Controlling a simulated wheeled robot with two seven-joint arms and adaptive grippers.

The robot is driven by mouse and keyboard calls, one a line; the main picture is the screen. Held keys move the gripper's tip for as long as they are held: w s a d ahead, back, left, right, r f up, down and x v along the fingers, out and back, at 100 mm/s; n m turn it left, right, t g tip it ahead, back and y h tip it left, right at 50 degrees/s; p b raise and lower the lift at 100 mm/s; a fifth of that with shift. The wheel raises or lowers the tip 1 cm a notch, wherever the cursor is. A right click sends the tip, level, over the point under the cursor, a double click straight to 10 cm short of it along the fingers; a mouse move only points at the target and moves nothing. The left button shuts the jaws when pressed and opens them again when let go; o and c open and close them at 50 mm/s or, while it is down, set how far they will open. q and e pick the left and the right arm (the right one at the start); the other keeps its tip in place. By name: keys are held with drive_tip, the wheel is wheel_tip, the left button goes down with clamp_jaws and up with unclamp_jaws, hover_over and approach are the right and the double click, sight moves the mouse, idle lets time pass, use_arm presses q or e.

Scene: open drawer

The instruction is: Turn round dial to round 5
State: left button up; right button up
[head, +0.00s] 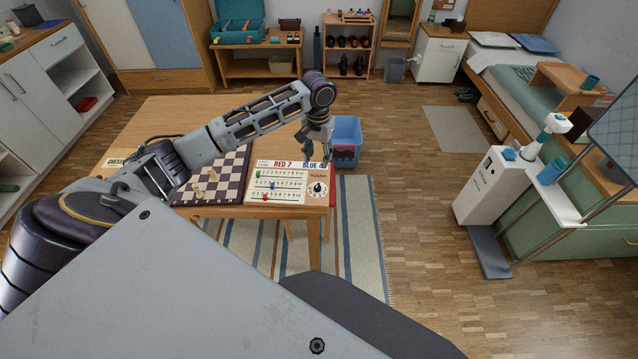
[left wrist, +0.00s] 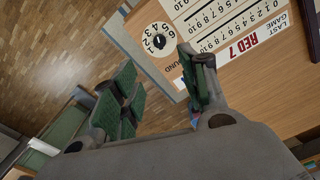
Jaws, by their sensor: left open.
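The round dial (head: 318,189) is a white disc with a dark knob at the right end of the cream scoreboard (head: 285,199) on the wooden table. In the left wrist view the dial (left wrist: 160,41) shows numbers around its black knob; I cannot tell which number it points to. My left gripper (head: 318,150) is above and just behind the dial, apart from it. In the left wrist view its green-padded fingers (left wrist: 160,78) are spread with nothing between them. My right gripper is not in view.
A chessboard (head: 222,172) with a few pieces lies left of the scoreboard. Coloured pegs stand on the scoreboard's number rows. A blue bin (head: 347,130) stands behind the table's right edge. The floor to the right is open, up to a white wheeled unit (head: 492,185).

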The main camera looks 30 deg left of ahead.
sight(318, 184)
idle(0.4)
use_arm(q)
drive_tip(key=shift+f, duration=6.9)
clamp_jaws()
drive_tip(key=shift+r, duration=0.1)
